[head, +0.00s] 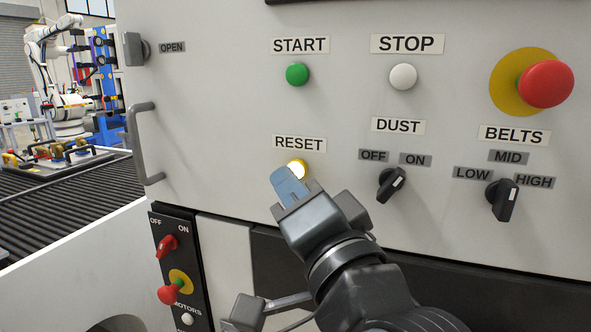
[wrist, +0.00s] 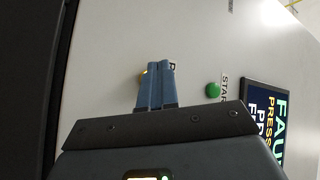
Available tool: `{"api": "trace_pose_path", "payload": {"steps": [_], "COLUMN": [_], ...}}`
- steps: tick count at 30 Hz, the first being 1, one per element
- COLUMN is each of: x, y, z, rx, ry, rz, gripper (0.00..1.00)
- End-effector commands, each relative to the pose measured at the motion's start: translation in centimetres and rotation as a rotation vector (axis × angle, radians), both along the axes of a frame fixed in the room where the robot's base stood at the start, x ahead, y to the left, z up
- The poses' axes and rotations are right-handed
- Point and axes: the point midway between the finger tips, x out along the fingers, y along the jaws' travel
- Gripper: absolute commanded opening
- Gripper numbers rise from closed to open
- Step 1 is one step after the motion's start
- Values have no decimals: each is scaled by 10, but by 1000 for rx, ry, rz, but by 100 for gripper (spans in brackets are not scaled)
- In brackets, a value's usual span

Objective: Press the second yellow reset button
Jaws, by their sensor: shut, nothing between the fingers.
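A yellow reset button (head: 297,169) with a bright, lit-looking centre sits under the RESET label on the grey panel. My gripper (head: 282,176) is shut and empty, with its blue fingertips just at the lower left of the button and overlapping its edge in the head view. In the wrist view my closed blue fingers (wrist: 160,68) point at the panel, and a small yellow part of the button (wrist: 144,72) shows beside their tips. Whether the fingertips touch the button cannot be told. Only this one yellow reset button is clearly seen.
On the panel are a green START button (head: 297,75), a white STOP button (head: 403,77), a red emergency stop (head: 545,84), and black DUST (head: 391,184) and BELTS (head: 502,199) knobs. A lower box has red controls (head: 167,245). A grey handle (head: 143,143) juts out left.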

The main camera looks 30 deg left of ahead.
Motion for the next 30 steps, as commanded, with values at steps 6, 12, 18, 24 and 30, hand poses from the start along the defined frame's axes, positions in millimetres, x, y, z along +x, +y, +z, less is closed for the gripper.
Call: {"api": "trace_pose_path", "payload": {"steps": [6, 12, 18, 24, 30], "x": [0, 1, 6, 8, 8], "y": [0, 0, 1, 2, 2], "z": [0, 0, 0, 0, 0], "rx": [0, 0, 1, 1, 0], "ry": [0, 0, 1, 1, 0], "rz": [0, 0, 0, 0, 0], "gripper": [0, 0, 0, 0, 0]}}
